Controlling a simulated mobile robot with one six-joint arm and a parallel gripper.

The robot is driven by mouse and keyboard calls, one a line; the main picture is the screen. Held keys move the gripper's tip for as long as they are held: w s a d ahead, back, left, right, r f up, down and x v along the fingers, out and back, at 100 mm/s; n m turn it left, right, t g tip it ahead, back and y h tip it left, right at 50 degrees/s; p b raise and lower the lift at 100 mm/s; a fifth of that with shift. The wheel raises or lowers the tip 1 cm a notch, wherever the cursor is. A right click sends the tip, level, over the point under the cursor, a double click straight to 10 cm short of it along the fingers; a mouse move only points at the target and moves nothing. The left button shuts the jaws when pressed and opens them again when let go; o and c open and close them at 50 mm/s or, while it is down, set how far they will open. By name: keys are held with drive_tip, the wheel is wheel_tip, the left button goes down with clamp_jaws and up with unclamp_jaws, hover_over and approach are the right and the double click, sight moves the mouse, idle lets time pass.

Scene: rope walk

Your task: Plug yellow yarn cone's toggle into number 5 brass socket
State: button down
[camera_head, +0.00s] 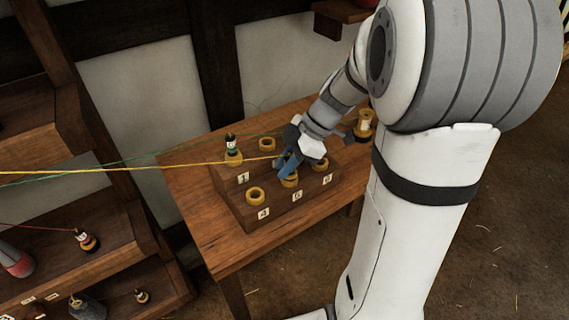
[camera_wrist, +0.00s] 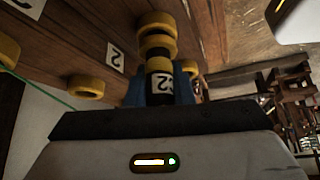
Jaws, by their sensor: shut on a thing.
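My gripper (camera_head: 288,168) is over the front row of a stepped wooden block, its blue fingers shut on a dark, yellow-banded toggle. In the wrist view the toggle (camera_wrist: 159,66) stands between the fingers, its far end close to a brass socket ring (camera_wrist: 156,20). I cannot tell whether it is inside. A yellow yarn line (camera_head: 190,166) runs from the left edge to the gripper. The number 5 brass socket (camera_head: 290,182) shows just below the fingers, partly covered, above its 5 label (camera_head: 297,197).
Socket 4 (camera_head: 255,195) and socket 6 (camera_head: 320,164) flank it. A dark toggle (camera_head: 231,143) with green yarn stands at socket 1 (camera_head: 233,159). A brass-coloured spool (camera_head: 365,123) is at the table's back right. Shelves at left hold cones and toggles, including one (camera_head: 87,242).

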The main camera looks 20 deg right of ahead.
drive_tip(key=shift+f+b, duration=0.45)
drive_tip(key=c, duration=1.5)
unclamp_jaws()
drive_tip(key=shift+c, duration=0.2)
drive_tip(key=p+v, duration=0.4)
drive_tip(key=v, duration=0.7)
drive_tip(key=s+a+m+t+h, duration=0.1)
drive_tip(key=s+a+m+h, duration=0.2)
drive_tip(key=s+m, duration=0.3)
drive_tip(key=s+a+f+m+t+h, duration=0.1)
drive_tip(key=s+a+m+h, duration=0.2)
drive_tip(key=s+m, duration=0.4)
drive_tip(key=m, duration=0.4)
drive_tip(key=shift+s+f+h, duration=0.2)
drive_tip(key=shift+h, duration=0.1)
